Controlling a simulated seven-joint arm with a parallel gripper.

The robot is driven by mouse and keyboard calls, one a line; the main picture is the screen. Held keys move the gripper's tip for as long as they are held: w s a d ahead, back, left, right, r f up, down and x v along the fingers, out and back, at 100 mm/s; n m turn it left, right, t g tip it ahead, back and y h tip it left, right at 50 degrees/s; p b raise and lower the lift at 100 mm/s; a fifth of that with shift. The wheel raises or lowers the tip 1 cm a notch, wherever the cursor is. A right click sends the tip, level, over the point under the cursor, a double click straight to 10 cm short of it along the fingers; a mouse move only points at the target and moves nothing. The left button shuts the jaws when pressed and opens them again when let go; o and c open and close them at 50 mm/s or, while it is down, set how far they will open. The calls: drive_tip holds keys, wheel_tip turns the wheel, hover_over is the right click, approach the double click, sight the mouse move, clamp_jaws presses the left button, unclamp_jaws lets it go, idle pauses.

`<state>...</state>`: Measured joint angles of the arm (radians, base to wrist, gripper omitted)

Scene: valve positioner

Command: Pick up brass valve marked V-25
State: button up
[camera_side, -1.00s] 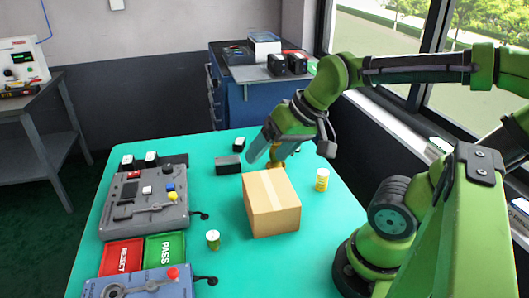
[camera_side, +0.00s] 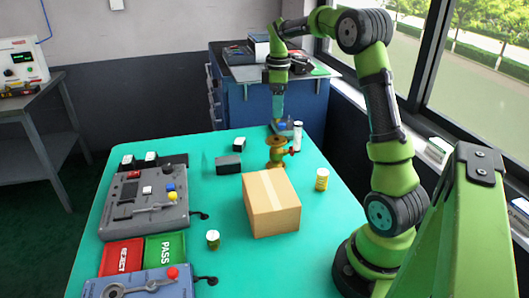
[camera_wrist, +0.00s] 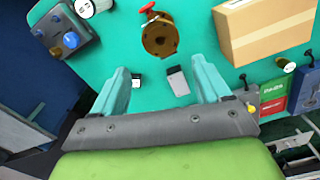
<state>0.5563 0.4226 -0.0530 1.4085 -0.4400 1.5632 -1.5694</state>
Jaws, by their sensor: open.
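A brass valve (camera_side: 277,143) with a round top flange and a red handle (camera_side: 294,151) stands on the green table behind the cardboard box. No V-25 marking is legible. It also shows in the wrist view (camera_wrist: 159,38), beyond my fingertips, with its red handle at the top. My gripper (camera_side: 277,118) points down above the far end of the table, behind the valve in the side view. The valve is apart from both fingers.
The cardboard box (camera_side: 271,205) stands close in front of the valve. A white cylinder (camera_side: 297,136) and a dark device with blue knobs (camera_wrist: 66,32) are behind it.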

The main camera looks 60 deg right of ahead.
sight(276, 148)
wheel_tip(276, 148, down, 17)
drive_tip(key=shift+r, duration=0.3)
clamp_jaws()
drive_tip(key=shift+w+r, duration=0.1)
drive_tip(key=shift+r, duration=0.05)
idle(0.6)
